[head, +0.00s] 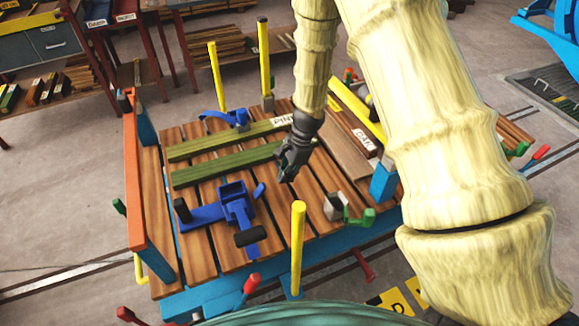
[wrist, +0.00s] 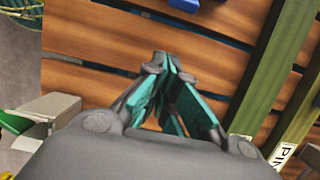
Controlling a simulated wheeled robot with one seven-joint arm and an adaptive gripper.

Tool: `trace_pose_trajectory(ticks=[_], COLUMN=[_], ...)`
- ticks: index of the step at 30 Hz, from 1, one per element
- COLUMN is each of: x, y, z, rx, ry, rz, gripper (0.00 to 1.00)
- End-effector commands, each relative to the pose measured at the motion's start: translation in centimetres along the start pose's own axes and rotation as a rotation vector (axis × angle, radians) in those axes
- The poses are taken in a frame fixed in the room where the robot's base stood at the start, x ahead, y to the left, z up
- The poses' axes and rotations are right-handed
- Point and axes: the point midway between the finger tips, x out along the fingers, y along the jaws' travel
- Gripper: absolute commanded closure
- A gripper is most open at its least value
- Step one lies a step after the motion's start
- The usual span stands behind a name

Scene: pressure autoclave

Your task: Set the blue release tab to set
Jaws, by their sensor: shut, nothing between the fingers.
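A blue clamp-like device (head: 234,208) with dark knobs lies on the slatted wooden bench top in the head view. A small blue lever (head: 259,190) sticks up at its right side; I cannot tell for certain whether this is the release tab. My gripper (head: 287,176) is above the slats, to the right of the device and apart from it. In the wrist view my gripper (wrist: 167,62) has its teal-padded fingers together at the tips, with nothing between them. A blue part (wrist: 186,5) shows at the top edge there, mostly cut off.
Two green beams (head: 222,164) lie behind the device, one marked PINE. A second blue clamp (head: 230,118) is at the back. A yellow post (head: 298,235) stands at the front, and an orange rail (head: 132,180) bounds the left. A grey and green bracket (head: 345,208) is at right.

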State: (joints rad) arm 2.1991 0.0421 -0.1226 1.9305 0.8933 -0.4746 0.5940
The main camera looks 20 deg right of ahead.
Motion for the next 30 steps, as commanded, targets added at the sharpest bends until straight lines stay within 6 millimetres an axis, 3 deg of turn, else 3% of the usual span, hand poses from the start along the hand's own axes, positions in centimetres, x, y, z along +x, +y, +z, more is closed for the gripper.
trace_pose_trajectory(ticks=[9,18,30], x=[4.2,3.0,2.9], y=[0.1,0.0,0.0], z=[0.0,3.2,3.8], rx=[0.001,-0.001,0.001], ry=[0.000,0.002,0.001], rz=[0.001,-0.001,-0.001], gripper=[1.00,1.00,1.00])
